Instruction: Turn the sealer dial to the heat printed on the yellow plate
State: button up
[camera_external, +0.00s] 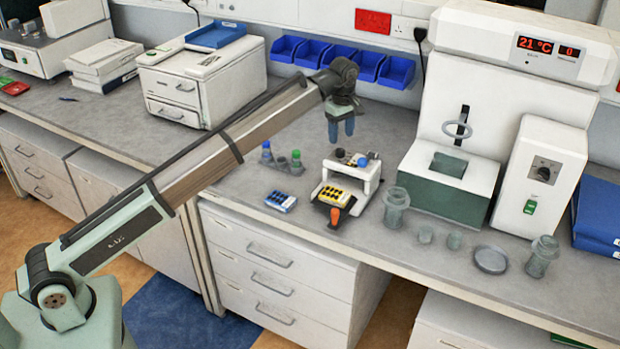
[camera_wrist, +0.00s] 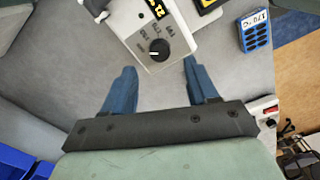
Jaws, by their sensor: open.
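The white sealer (camera_external: 352,176) stands at the bench front below my gripper (camera_external: 342,138). Its black dial (camera_wrist: 160,50) shows in the wrist view with a white mark toward the left and heat labels beyond it, too small to read surely. The yellow plate (camera_external: 334,196) lies in the sealer's front; only its corner (camera_wrist: 208,4) shows in the wrist view, and its print is cut off. My gripper (camera_wrist: 158,68) is open and empty, its blue fingers above and either side of the dial, seemingly apart from it.
A blue plate (camera_external: 280,201) marked 170 °C lies left of the sealer; it also shows in the wrist view (camera_wrist: 255,33). Glass jars (camera_external: 396,204) stand right of the sealer. Blue bins (camera_external: 340,60) hang behind.

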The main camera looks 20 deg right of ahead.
aim_at(340, 150)
jog(key=shift+f, duration=2.9)
jog(key=c, duration=1.1)
